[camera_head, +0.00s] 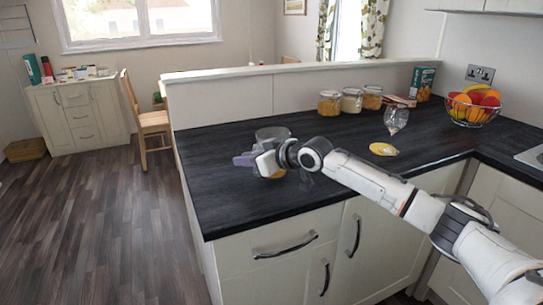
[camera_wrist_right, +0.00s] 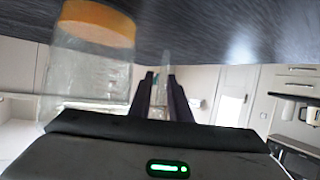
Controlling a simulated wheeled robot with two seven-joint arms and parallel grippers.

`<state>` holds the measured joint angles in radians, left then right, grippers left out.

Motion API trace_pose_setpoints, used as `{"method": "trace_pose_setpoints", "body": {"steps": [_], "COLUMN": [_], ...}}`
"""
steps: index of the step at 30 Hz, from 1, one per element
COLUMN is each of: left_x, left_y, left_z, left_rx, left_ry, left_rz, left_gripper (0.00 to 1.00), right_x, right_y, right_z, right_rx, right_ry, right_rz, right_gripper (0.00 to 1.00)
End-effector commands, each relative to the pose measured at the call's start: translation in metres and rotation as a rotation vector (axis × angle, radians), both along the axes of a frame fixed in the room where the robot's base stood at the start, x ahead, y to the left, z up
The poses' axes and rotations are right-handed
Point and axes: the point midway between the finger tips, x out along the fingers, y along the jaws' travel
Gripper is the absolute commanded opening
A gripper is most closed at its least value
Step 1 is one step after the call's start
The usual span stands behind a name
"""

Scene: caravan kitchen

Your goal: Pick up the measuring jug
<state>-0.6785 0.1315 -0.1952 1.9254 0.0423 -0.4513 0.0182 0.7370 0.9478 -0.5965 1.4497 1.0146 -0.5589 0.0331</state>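The measuring jug (camera_head: 272,134) is a clear vessel with an orange-yellow bottom part, standing on the dark worktop. My right gripper (camera_head: 244,160) is at the jug, and its hand hides the jug's middle in the head view. In the right wrist view, which is upside down, a clear vessel with an orange end, likely the jug (camera_wrist_right: 88,75), is left of my fingers (camera_wrist_right: 161,80). A narrow pale, clear strip shows between the two dark fingers, perhaps the handle. I cannot tell whether they press on it. My left gripper is out of view.
A wine glass (camera_head: 396,119) and a yellow disc (camera_head: 383,149) are to the right on the worktop (camera_head: 215,190). Several lidded jars (camera_head: 351,100), a box (camera_head: 422,83) and a fruit bowl (camera_head: 473,108) stand at the back. The front left of the worktop is clear.

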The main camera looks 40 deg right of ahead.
Motion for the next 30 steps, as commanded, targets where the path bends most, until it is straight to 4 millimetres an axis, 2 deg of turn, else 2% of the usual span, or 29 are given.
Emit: {"method": "trace_pose_setpoints", "body": {"steps": [2,4,5,20,30], "left_x": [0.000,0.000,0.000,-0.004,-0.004], "left_y": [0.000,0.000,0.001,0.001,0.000], "left_z": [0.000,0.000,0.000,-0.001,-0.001], "left_rx": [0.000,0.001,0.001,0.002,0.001], "left_ry": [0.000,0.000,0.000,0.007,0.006], "left_rz": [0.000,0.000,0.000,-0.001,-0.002], "left_gripper": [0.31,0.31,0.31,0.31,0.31], "right_x": [0.000,0.000,0.000,0.000,0.000], "right_y": [0.000,0.000,0.000,0.000,0.000], "right_z": [0.000,0.000,0.000,0.004,0.026], "right_rx": [0.000,0.000,0.000,-0.001,-0.001], "right_ry": [0.000,0.000,0.000,-0.004,-0.006], "right_rz": [0.000,0.000,0.000,0.000,0.001], "right_gripper": [0.14,0.02,0.00,0.00,0.00]}}
